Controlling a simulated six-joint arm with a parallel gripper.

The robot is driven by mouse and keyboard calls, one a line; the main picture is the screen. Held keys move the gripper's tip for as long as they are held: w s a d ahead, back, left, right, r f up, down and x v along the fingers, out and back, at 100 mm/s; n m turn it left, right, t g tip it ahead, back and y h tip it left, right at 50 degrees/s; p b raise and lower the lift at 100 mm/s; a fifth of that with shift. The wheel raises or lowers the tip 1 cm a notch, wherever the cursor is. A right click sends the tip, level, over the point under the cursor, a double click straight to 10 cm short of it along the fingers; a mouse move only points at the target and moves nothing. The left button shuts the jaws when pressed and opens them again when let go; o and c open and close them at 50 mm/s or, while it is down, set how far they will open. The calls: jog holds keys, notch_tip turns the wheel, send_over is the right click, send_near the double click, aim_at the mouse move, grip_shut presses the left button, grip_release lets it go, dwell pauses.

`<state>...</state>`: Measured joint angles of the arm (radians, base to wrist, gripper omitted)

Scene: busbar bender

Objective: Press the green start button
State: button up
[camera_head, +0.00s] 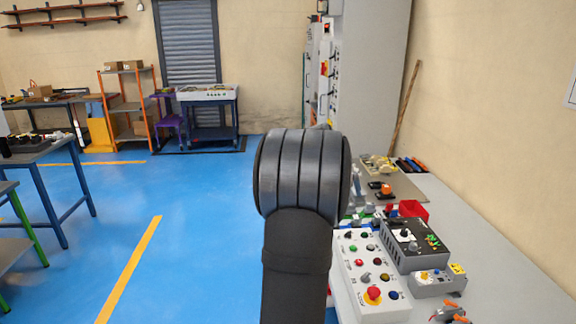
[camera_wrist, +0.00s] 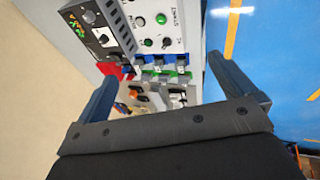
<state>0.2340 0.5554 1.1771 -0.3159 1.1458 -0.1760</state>
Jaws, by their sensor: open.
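A light grey control box (camera_head: 365,280) stands on the bench at lower right in the head view, with several coloured buttons and a red mushroom knob on yellow. The box (camera_wrist: 180,22) also shows at the top of the wrist view, with green buttons (camera_wrist: 148,42) and lettering that seems to read START. Which green button that label belongs to I cannot tell. My gripper (camera_wrist: 162,68) is open and empty, its blue-grey fingers wide apart, away from the box. In the head view my arm hides it.
A dark grey box (camera_head: 415,245) with a knob stands just right of the control box. A red bin (camera_head: 412,209) and small blue and green parts lie behind them. A tall grey cabinet (camera_head: 370,80) stands at the back. The bench's right side is mostly clear.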

grip_shut()
dwell(1.5)
